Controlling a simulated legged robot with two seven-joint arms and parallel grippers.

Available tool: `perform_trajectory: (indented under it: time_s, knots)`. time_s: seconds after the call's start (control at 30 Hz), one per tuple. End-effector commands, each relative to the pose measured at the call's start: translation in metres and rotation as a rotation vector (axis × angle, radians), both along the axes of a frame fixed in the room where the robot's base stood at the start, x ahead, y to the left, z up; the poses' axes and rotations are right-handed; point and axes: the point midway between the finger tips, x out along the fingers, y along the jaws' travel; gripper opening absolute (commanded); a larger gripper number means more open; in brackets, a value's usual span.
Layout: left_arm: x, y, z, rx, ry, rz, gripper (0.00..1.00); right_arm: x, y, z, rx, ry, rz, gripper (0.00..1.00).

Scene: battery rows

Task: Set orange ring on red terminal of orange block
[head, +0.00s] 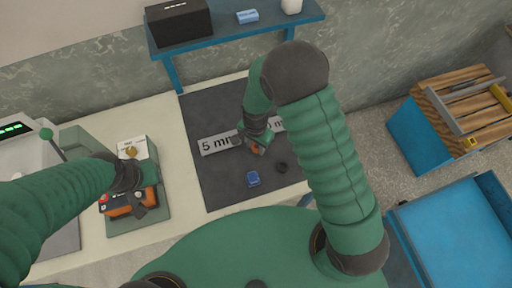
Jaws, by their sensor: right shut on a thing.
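The orange block (118,211) sits on a grey-green tray on the left of the bench, with a dark top. A small reddish spot shows near its left end, but I cannot make out the red terminal clearly. My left gripper (142,210) is over the right part of the orange block; its fingers are dark and their opening is unclear. My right gripper (254,145) is over the dark mat, shut on a small orange thing, apparently the orange ring (257,151). Its fingers partly hide the ring.
A dark mat (215,180) carries a white "5 mm" strip (218,143), a blue piece (253,179) and a small black piece (281,167). A white block (131,147) stands behind the orange one. A blue shelf (235,34) is at the back; bare bench (180,150) lies between tray and mat.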

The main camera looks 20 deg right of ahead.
Motion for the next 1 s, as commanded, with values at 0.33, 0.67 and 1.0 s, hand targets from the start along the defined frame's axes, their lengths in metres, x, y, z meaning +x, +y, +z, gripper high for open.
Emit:
perform_trajectory:
  time_s: [0.33,0.67,1.0]
  knots:
    - [0.000,0.000,-0.001,0.000,0.000,0.000,0.36,0.001,0.001,0.074,0.001,-0.003,0.000,0.00]
    - [0.000,0.000,-0.001,0.000,0.000,0.000,0.36,0.000,-0.022,0.093,-0.004,-0.001,0.246,0.00]
    - [0.000,0.000,-0.001,0.000,0.000,0.000,0.36,-0.009,-0.068,0.122,0.003,0.001,0.831,0.00]
